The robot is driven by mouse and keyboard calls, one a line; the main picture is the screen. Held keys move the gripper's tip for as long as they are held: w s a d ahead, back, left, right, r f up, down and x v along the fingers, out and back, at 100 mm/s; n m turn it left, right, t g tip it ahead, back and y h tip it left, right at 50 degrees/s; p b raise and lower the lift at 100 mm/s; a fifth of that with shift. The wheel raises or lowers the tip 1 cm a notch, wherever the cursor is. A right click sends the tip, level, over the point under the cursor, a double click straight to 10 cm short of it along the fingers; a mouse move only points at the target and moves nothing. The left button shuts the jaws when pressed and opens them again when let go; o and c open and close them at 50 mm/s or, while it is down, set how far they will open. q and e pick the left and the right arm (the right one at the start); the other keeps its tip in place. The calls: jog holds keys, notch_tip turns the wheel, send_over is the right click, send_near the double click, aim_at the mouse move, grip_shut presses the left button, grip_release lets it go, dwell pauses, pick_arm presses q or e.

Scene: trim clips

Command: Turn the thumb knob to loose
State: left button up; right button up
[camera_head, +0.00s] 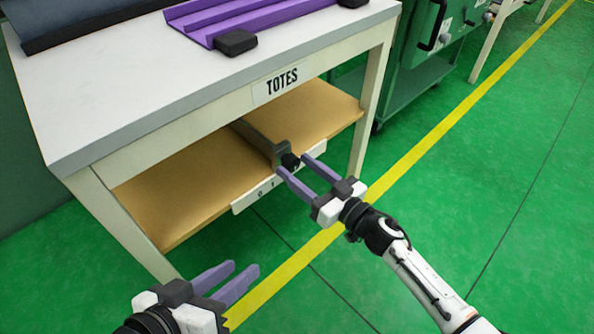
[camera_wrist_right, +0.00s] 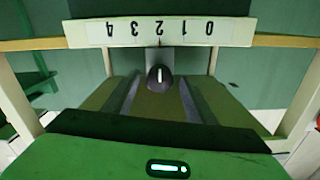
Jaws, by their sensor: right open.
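The thumb knob (camera_head: 290,160) is a small black round knob on the end of a grey housing (camera_head: 262,142) at the shelf's front edge. In the right wrist view the knob (camera_wrist_right: 160,78) shows a white pointer mark standing about upright, below a white strip with upside-down digits 0 to 4 (camera_wrist_right: 110,33). My right gripper (camera_head: 294,165) is open, its purple fingers at either side of the knob, with gaps left; I cannot tell how far they reach along it. My left gripper (camera_head: 243,267) is open and empty, low at the front, away from the knob.
A white table (camera_head: 120,85) labelled TOTES stands over the wooden shelf (camera_head: 190,180). A purple channel piece (camera_head: 240,15) with black end blocks lies on top. A green cabinet (camera_head: 420,45) stands behind at right. Green floor with a yellow line (camera_head: 420,140) is clear at right.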

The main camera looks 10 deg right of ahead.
pick_arm(q)
jog(key=shift+d+r, duration=0.1)
jog(key=shift+r, duration=0.2)
pick_arm(e)
jog(key=shift+w+a, duration=0.35)
jog(key=shift+w, duration=0.1)
jog(key=c, duration=1)
jog(key=shift+c, duration=0.2)
